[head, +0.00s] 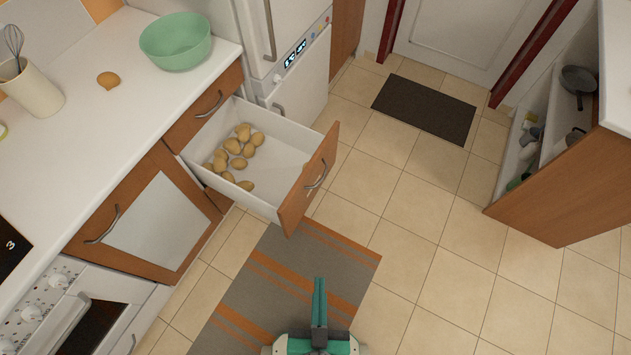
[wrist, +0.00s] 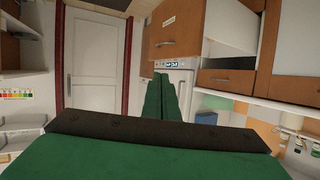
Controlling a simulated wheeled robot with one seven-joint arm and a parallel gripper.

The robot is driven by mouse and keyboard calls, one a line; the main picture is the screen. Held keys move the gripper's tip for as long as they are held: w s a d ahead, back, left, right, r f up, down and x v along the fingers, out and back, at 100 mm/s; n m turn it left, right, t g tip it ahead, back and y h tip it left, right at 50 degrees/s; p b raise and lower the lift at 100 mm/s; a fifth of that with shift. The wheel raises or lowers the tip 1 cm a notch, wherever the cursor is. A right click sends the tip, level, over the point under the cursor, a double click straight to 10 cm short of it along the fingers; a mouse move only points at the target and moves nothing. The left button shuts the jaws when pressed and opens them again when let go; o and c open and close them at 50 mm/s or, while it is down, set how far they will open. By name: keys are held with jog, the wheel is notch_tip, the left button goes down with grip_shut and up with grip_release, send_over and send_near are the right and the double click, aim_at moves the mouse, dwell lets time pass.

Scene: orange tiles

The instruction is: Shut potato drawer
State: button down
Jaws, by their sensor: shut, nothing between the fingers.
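The potato drawer (head: 300,185) is pulled well out of the counter cabinet, with a brown wooden front, a metal bar handle (head: 317,176) and white walls. Several potatoes (head: 233,148) lie inside it. My gripper (head: 319,283) is shut and empty, in front of the drawer and apart from it, over the striped rug. The potatoes are hidden there.
A white fridge (head: 300,85) stands behind the drawer. The counter (head: 110,120) holds a green bowl (head: 176,41), a whisk pot (head: 32,88) and a loose potato-like item (head: 108,79). An oven is at lower left. Tiled floor is clear to the right, up to a wooden shelf unit (head: 555,195).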

jog(key=w+d+f+m+g, duration=0.1)
jog(key=w+f+m+g, duration=0.1)
jog(key=f, duration=0.9)
jog(key=w+d+f+m+g, duration=0.1)
jog(key=w+f+m+g, duration=0.15)
jog(key=f, duration=0.75)
jog(key=y, duration=1.6)
send_near(308, 177)
jog(key=shift+g, duration=0.35)
jog(key=x, duration=0.5)
jog(key=shift+w+a+r, duration=0.15)
jog(key=shift+a+r, duration=0.1)
jog(key=shift+r, duration=0.1)
jog(key=shift+w+a, duration=0.2)
jog(key=shift+a, duration=0.15)
jog(key=shift+w, duration=0.1)
